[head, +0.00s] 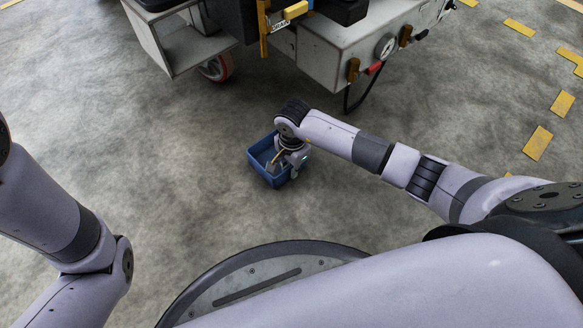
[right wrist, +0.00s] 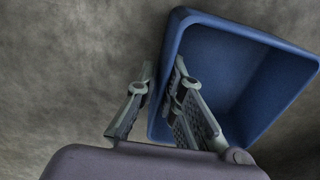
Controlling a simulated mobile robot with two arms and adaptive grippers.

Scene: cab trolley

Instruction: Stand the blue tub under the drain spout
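The blue tub (head: 257,165) stands upright on the concrete floor in front of my base and looks empty. It also fills the right of the right wrist view (right wrist: 240,75). My right gripper (head: 285,166) is at the tub's right side, pointing down. In the right wrist view the right gripper (right wrist: 165,72) is open, with one finger outside the tub wall and one inside; a gap shows beside the wall. A yellow vertical pipe (head: 263,32), likely the drain spout, hangs from the trolley beside a small lettered tag (head: 280,27). My left gripper is out of view.
The grey trolley (head: 325,62) stands beyond the tub, with a red-rimmed wheel (head: 216,68), a gauge (head: 385,47) and a hanging black hose (head: 358,98). Bare floor lies between tub and trolley. Yellow floor markings (head: 537,143) run at the right.

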